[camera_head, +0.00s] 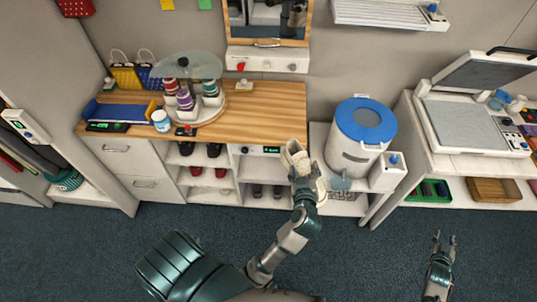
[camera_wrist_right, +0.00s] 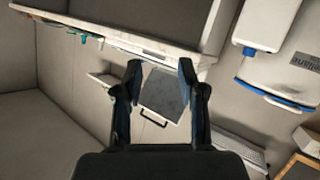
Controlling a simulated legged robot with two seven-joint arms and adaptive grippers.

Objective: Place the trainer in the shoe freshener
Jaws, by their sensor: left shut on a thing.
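A cream-white trainer (camera_head: 295,155) is held in my left gripper (camera_head: 303,172), in front of the wooden counter's right end. A second pale shoe-like shape (camera_head: 320,188) shows just beside the gripper, partly hidden by it. A white panel with a green display (camera_head: 262,150) is set under the counter, left of the trainer, above an open bay with dark shoes (camera_head: 266,191). It may be the shoe freshener; I cannot tell for certain. My right gripper (camera_head: 444,240) is open and empty over the floor at the lower right; its spread fingers show in the right wrist view (camera_wrist_right: 160,78).
A blue-lidded white drum (camera_head: 360,135) stands just right of the trainer. A turntable (camera_head: 196,108) with spools and a blue tray (camera_head: 128,111) occupy the counter (camera_head: 262,115). A bench with a flat press (camera_head: 470,128) is at right. The carpet (camera_head: 90,250) is clear.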

